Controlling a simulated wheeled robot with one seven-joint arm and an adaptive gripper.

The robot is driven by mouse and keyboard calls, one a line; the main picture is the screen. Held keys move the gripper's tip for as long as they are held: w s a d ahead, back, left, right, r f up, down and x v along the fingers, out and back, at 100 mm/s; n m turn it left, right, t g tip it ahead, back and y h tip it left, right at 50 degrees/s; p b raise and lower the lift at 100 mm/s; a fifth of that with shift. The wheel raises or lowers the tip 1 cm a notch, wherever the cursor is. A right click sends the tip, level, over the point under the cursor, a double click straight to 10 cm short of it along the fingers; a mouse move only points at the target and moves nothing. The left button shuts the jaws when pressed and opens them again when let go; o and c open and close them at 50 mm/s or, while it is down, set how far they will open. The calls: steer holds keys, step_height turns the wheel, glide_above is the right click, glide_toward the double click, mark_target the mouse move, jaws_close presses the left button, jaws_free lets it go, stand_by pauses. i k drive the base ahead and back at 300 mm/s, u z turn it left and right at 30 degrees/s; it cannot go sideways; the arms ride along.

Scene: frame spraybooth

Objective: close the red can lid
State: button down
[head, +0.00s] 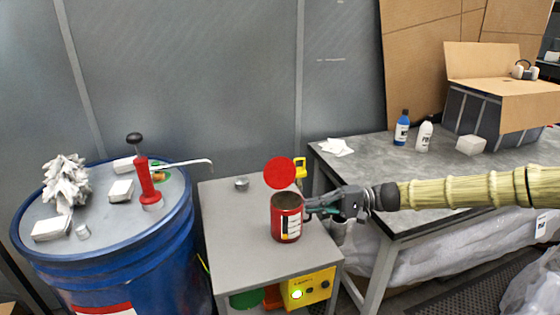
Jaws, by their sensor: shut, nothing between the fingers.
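A red can (287,224) with a black and white label stands upright on the small grey cabinet top. Its round red lid (279,173) stands raised at the back of the rim, and the can's dark opening shows. My gripper (309,207) is shut and empty, reaching in from the right. Its fingertips are at the right side of the can near the rim. I cannot tell whether they touch it.
A small yellow object (300,168) and a metal tin (241,184) stand behind the can. A blue drum (165,246) with a red-handled tool (147,182) is at left. A grey table (375,158) with bottles is at right. The cabinet's left front is clear.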

mark_target(279, 173)
steer(key=i, duration=0.95)
